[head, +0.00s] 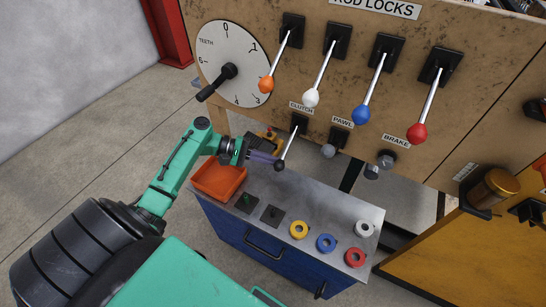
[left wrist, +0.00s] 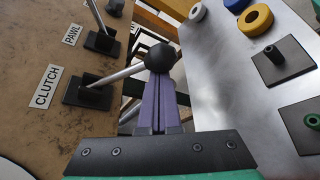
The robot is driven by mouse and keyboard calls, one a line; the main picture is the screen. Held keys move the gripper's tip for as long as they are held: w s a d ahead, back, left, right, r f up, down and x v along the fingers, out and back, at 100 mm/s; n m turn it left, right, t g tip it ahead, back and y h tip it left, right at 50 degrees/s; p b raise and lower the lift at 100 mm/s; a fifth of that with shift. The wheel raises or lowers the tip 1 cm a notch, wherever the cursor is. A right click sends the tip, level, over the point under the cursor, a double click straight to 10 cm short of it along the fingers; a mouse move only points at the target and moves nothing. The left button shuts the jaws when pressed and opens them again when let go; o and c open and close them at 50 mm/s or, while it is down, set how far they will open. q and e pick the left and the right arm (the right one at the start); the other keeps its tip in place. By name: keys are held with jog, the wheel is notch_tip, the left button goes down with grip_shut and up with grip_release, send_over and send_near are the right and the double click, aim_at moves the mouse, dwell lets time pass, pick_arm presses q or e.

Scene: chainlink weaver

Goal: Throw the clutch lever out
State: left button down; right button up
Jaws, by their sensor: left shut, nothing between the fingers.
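The clutch lever (head: 288,148) sticks out from its black mount below the CLUTCH label on the wooden panel. It has a metal rod and a black ball knob, tilted down and toward me. My left gripper (head: 270,159) is at the knob, with its purple fingers pointing at it. In the left wrist view the knob (left wrist: 159,58) is just beyond the tips of the closed fingers (left wrist: 160,80). The tips seem to touch the knob or lie very close behind it; I cannot tell which. Nothing is held. My right gripper is out of view.
The pawl lever (head: 329,150) and brake lever (head: 379,165) are to the right. Rod lock levers with coloured knobs hang above, beside a TEETH dial (head: 233,62). Below is a blue cabinet (head: 228,228) with an orange tray (head: 217,182), pegs and coloured rings on top.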

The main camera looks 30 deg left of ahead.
pick_arm(q)
notch_tip(320, 180, up, 11)
jog(key=n+g+p, duration=0.4)
jog(key=p, duration=1.3)
jog(key=shift+s+r+n+y, duration=0.2)
jog(key=shift+s+n+y, duration=0.2)
jog(key=shift+p, duration=0.3)
jog(key=shift+d, duration=0.1)
